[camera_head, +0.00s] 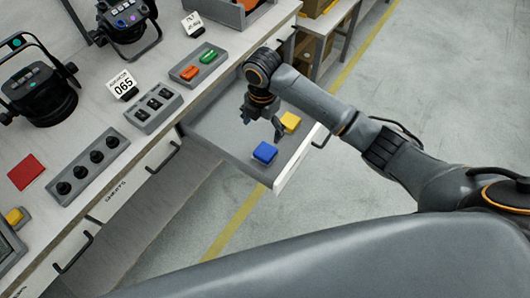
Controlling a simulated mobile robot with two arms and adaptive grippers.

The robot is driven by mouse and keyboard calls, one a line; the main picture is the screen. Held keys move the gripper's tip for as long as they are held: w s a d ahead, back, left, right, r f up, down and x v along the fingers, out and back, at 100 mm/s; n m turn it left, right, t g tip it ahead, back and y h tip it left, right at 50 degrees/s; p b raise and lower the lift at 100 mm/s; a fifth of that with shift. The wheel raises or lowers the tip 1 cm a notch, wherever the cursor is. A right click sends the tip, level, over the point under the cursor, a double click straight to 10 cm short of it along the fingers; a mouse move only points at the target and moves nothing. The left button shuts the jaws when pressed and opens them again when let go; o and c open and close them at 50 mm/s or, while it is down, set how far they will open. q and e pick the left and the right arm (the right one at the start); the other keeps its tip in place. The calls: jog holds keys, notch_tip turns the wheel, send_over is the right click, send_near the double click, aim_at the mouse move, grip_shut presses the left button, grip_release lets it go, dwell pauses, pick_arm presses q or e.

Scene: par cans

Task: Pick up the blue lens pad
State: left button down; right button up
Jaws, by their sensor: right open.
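The blue lens pad (265,153) lies in the open drawer (213,131), near the drawer's front. A yellow pad (290,121) lies in the same drawer, farther back and to the right. My right gripper (262,121) points down over the drawer, above and a little behind the blue pad. It is open and empty, and apart from the blue pad in the picture. My left gripper is not in view.
The drawer's front panel (297,160) borders open floor on the right.

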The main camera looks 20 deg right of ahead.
send_over(265, 151)
jog(key=f, duration=0.7)
jog(key=shift+w+a+f, duration=0.1)
jog(key=shift+a+f, duration=0.15)
jog(key=shift+f, duration=0.1)
jog(key=shift+d+f+p, duration=0.15)
jog(key=shift+f+p, duration=0.05)
jog(key=shift+f, duration=1.25)
jog(key=shift+d+f+p, duration=0.15)
jog(key=shift+f+p, duration=0.05)
jog(key=shift+f, duration=1.2)
jog(key=c, duration=1.3)
